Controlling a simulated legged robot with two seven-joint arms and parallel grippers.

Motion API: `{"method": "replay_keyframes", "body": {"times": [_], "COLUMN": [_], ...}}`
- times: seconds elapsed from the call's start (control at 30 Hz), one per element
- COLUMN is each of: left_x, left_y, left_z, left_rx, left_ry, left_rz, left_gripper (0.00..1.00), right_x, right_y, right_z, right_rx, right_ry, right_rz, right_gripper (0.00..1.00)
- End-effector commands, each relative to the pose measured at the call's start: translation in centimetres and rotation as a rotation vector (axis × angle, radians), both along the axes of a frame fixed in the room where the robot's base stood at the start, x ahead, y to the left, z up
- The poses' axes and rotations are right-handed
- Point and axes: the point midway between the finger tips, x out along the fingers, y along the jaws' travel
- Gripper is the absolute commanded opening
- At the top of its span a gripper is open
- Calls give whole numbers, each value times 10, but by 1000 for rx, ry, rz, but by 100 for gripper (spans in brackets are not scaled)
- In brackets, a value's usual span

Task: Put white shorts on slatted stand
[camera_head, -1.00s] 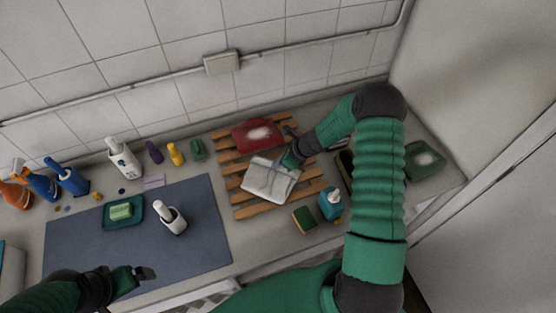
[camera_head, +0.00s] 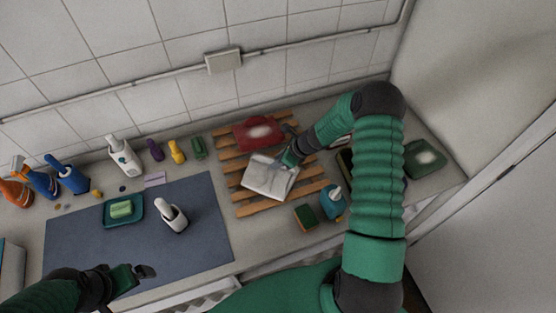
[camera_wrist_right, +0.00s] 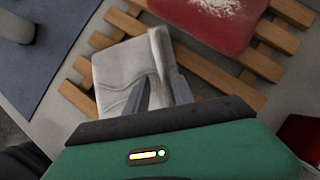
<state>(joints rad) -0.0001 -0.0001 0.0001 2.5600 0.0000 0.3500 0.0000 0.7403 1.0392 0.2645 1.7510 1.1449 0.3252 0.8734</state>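The white shorts (camera_head: 268,178), a folded pale cloth, lie across the slatted stand (camera_head: 257,209), a rack of wooden slats on the counter. They also show in the right wrist view (camera_wrist_right: 118,72), with a raised fold along one side. My right gripper (camera_head: 290,158) is at the shorts' right edge. In the right wrist view its two fingers (camera_wrist_right: 161,80) stand apart on either side of the raised fold; whether they touch it is hard to tell. My left gripper (camera_head: 146,271) is low at the left, above the front of the blue mat, its fingers appearing apart and empty.
A red cloth-like item (camera_head: 258,133) lies on the stand's back part. A sponge (camera_head: 306,217) and a teal bottle (camera_head: 332,202) stand close to its right front. The blue mat (camera_head: 90,245) holds a soap dish (camera_head: 108,217) and a white bottle (camera_head: 172,217).

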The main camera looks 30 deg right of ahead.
Motion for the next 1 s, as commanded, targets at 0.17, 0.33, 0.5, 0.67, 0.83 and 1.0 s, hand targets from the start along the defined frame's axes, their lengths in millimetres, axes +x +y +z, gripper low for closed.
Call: {"method": "replay_keyframes", "body": {"times": [0.17,0.33,0.5,0.67,0.83,1.0], "left_x": [0,0,0,0,0,0], "left_y": [0,0,0,0,0,0], "left_z": [-1,-7,-10,-11,-10,-10], "left_rx": [0,0,0,0,0,0], "left_ry": [0,0,0,0,0,0], "left_rz": [0,0,0,0,0,0], "left_gripper": [96,96,96,96,96,96], "right_x": [-6,-26,-45,-54,-86,-158], "right_y": [-6,-18,-29,-32,43,123], "right_z": [12,48,83,101,125,158], "right_rx": [-4,-6,-3,-7,-300,-782], "right_ry": [0,-3,-2,0,-20,-162], "right_rz": [-2,-1,-1,12,628,1765], "right_gripper": [31,31,31,31,31,31]}}
